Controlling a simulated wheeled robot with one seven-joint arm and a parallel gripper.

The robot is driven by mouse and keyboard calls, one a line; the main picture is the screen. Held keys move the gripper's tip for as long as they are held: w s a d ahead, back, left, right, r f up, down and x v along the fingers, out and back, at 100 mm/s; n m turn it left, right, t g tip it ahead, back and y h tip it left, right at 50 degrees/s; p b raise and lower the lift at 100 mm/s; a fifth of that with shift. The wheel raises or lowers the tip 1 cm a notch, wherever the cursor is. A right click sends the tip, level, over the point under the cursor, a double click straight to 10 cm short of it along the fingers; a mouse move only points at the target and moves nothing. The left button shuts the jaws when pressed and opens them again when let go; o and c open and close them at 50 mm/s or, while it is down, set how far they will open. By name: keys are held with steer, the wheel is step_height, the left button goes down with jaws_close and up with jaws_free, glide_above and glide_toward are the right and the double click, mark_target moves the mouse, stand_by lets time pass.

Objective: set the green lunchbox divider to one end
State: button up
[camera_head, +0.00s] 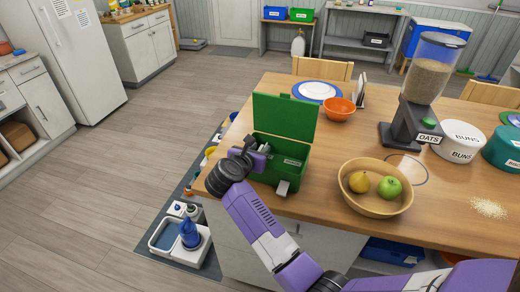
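The green lunchbox (296,172) stands near the left corner of the wooden table. Its green lid (285,117) is open and stands up at the back. A latch hangs at its front, and a small label is on its right side. My gripper (266,147) is at the left part of the box opening, reaching over or into it from the left. The gripper is small here and partly covered by my wrist, so I cannot see whether its fingers are apart or hold anything. I cannot make out the divider inside the box.
A wooden bowl (366,203) with a pear and a green apple is right of the lunchbox. An orange bowl (338,109) and a blue-rimmed plate (318,91) are behind it. An oats dispenser (422,95) and a white BUNS tin (460,141) stand farther right.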

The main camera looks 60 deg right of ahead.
steer(key=b+v, duration=0.1)
steer(key=v, duration=0.6)
steer(key=shift+s, duration=0.1)
stand_by(0.4)
